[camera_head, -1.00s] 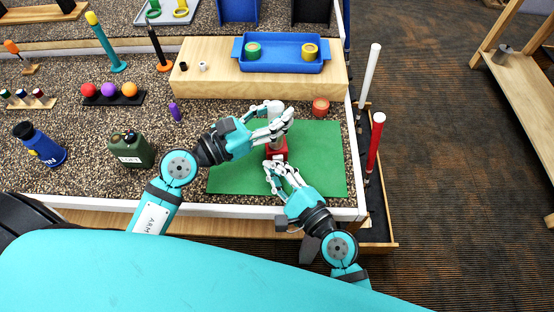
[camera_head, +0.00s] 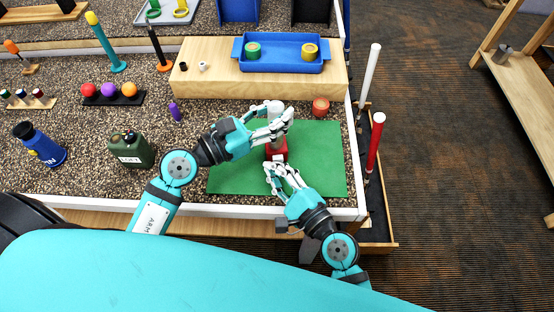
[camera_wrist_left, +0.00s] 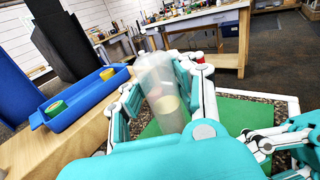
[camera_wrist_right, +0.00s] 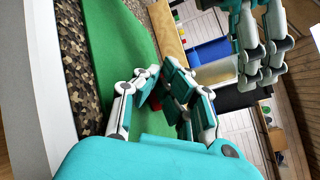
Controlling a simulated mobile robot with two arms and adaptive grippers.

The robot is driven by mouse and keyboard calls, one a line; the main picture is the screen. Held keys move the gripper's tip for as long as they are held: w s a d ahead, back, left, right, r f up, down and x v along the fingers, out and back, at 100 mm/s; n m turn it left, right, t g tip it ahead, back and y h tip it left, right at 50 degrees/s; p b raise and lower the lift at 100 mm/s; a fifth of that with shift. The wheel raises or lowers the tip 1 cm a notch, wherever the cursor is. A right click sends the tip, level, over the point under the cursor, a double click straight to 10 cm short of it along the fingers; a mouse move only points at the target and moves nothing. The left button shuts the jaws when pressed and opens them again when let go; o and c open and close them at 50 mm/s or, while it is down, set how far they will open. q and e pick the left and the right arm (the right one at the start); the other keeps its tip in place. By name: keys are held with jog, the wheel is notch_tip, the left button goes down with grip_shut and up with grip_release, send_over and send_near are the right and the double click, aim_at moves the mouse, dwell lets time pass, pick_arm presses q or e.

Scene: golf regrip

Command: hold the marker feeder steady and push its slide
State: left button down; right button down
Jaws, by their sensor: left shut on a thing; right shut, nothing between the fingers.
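The marker feeder stands upright on the green mat (camera_head: 235,178), with a pale tube (camera_head: 275,105) above a red base (camera_head: 276,151). My left gripper (camera_head: 284,119) is shut around the tube. In the left wrist view the translucent tube (camera_wrist_left: 160,85) rises between the fingers, with something tan inside its lower part. My right gripper (camera_head: 273,170) is shut and empty, low at the near side of the red base. Its fingers partly cover the base front, so I cannot tell whether they touch it or where the slide sits. A bit of red (camera_wrist_right: 169,106) shows between the fingers in the right wrist view.
A wooden riser (camera_head: 215,85) holds a blue tray (camera_head: 284,68) behind the mat. A green canister (camera_head: 131,150) and a purple piece (camera_head: 175,111) stand left. The mat's right side is clear.

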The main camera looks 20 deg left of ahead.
jog(key=shift+s+d, duration=0.2)
jog(key=shift+s, duration=0.55)
jog(key=shift+s+d, duration=0.25)
jog(key=shift+s, duration=0.55)
jog(key=shift+s+d, duration=0.2)
jog(key=shift+s, duration=0.6)
jog(key=shift+s+d, duration=0.25)
jog(key=shift+s, duration=0.55)
pick_arm(q)
jog(key=c, duration=0.9)
grip_release()
jog(key=shift+c, duration=0.2)
